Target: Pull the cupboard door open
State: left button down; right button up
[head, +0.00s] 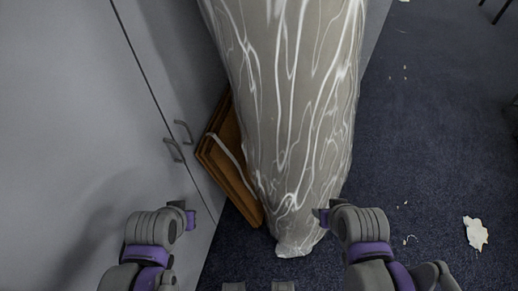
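A grey cupboard with two doors stands on the left of the head view. The near door (75,110) and the far door (170,45) meet at a dark slanting seam and look closed. The near door has a small metal handle (174,150) and the far door has another handle (184,131), both beside the seam. My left gripper (184,212) is in front of the near door, below the handles in the picture and apart from them. My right gripper (321,216) is at the lower right of the wrapped bundle. Neither gripper's finger gap shows clearly.
A tall bundle in shiny plastic wrap (285,110) stands right of the cupboard. Brown wooden panels (228,150) lean between it and the doors. Blue carpet (430,130) is mostly open on the right, with a white scrap (475,233) and small bits.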

aim_at(86, 146)
jog(key=u, duration=1.8)
jog(key=k+l+z, duration=0.1)
jog(key=z, duration=0.25)
jog(key=l+z, duration=0.2)
jog(key=z, duration=0.15)
jog(key=k+l+z, duration=0.1)
jog(key=z, duration=0.25)
jog(key=i+l, duration=0.05)
jog(key=l, duration=0.05)
